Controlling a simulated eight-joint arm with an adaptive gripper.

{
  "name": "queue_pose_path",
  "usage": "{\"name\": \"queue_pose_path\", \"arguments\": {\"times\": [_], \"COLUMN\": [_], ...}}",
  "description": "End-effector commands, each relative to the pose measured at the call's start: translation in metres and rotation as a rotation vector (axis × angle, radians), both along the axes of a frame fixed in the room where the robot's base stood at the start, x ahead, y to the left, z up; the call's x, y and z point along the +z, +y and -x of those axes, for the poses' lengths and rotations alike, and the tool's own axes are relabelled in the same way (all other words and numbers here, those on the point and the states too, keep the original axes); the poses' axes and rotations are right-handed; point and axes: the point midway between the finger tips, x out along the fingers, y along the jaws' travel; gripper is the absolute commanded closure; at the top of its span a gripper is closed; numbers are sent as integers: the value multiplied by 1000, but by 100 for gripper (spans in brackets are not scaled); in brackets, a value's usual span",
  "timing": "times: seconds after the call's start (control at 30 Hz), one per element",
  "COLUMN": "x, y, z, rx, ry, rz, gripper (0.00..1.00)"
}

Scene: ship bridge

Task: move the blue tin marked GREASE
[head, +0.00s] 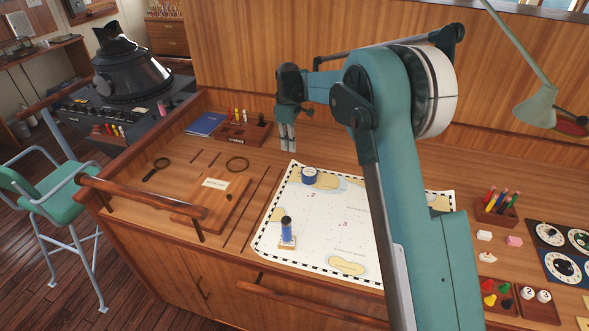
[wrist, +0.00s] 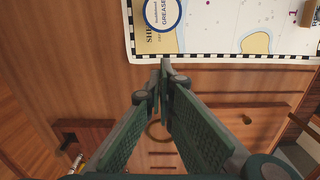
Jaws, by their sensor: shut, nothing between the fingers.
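The blue tin (head: 309,178) stands upright on the upper left part of the white chart. Its white lid reads GREASE in the wrist view (wrist: 163,12), where the top picture edge cuts it off. My gripper (head: 288,150) is shut and empty, with fingers pointing down, above the desk behind and slightly left of the tin in the head view. In the wrist view the fingertips (wrist: 166,70) meet over bare wood just off the chart's edge, apart from the tin.
The chart (head: 330,220) also bears a blue cylinder on a wooden base (head: 287,232). A magnifying ring (head: 237,164), a wooden board (head: 213,205) and a rack (head: 240,132) stand to the left. My arm hides the chart's right part. A pen box (head: 496,207) stands right.

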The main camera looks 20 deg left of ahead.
Motion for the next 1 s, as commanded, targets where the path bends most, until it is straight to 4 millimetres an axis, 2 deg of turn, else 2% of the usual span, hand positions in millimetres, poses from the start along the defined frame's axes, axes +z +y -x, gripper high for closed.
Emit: {"name": "queue_pose_path", "arguments": {"times": [0.1,0.23,0.73,1.0], "x": [-12,-17,-20,-40], "y": [12,17,17,17], "z": [-1,-2,-2,-2], "rx": [25,37,38,38], "ry": [8,12,13,13], "rz": [5,8,8,8], "gripper": [100,100,100,100]}}
